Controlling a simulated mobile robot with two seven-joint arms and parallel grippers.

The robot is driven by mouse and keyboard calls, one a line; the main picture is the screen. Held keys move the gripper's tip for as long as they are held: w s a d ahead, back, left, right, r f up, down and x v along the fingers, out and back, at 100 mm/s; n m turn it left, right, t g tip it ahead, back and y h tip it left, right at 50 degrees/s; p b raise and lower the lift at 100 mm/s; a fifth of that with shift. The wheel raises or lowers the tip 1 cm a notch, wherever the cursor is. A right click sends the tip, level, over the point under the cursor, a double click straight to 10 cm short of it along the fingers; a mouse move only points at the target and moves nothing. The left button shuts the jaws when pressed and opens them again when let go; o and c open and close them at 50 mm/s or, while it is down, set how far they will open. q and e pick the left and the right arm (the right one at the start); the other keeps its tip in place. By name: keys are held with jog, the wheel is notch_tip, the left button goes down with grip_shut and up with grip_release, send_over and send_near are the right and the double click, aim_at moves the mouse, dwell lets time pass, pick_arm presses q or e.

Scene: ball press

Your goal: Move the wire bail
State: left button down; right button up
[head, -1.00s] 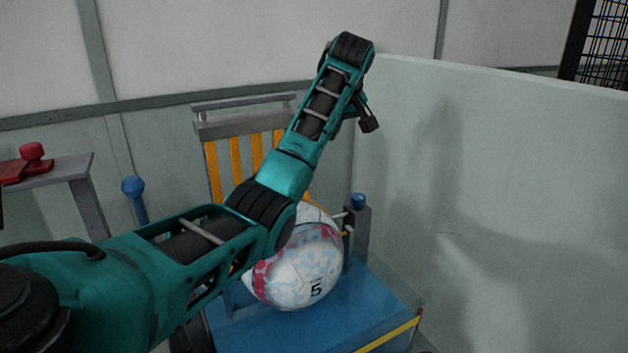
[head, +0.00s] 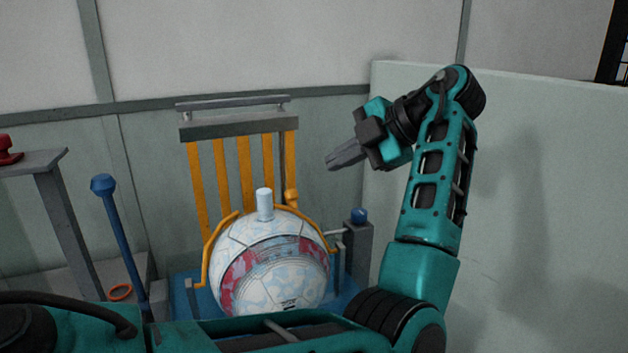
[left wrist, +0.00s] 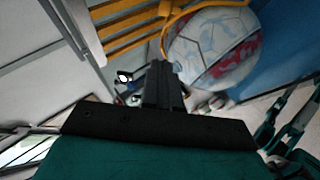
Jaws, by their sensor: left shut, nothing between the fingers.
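The wire bail (head: 208,246) is an orange bent rod that curves around the back and sides of a white, red and blue ball (head: 275,270). The ball sits on a blue base in front of an orange slatted back. In the left wrist view the bail (left wrist: 168,32) shows along the ball's edge (left wrist: 213,45). My left gripper (head: 330,163) is shut and empty, above and to the right of the ball, apart from the bail, with its fingers pointing left. Its fingers (left wrist: 163,80) also show in the left wrist view. My left forearm hides the base's front. My right gripper is not in view.
A blue-knobbed lever (head: 103,185) stands left of the ball. A grey post with a blue knob (head: 358,215) stands at its right. A grey stand (head: 55,165) is at the far left. A pale partition (head: 540,200) closes the right side.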

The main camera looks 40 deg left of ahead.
pick_arm(q)
send_over(300, 214)
jog(key=s+d, duration=0.2)
jog(key=f, duration=0.5)
jog(key=shift+s+d+f, duration=0.1)
jog(key=shift+s+f, duration=0.1)
jog(key=shift+f, duration=0.15)
jog(key=shift+w+a+f, duration=1)
jog(key=shift+w+f, duration=0.2)
jog(key=shift+f, duration=0.1)
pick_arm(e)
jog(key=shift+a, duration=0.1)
pick_arm(q)
jog(key=shift+a, duration=0.1)
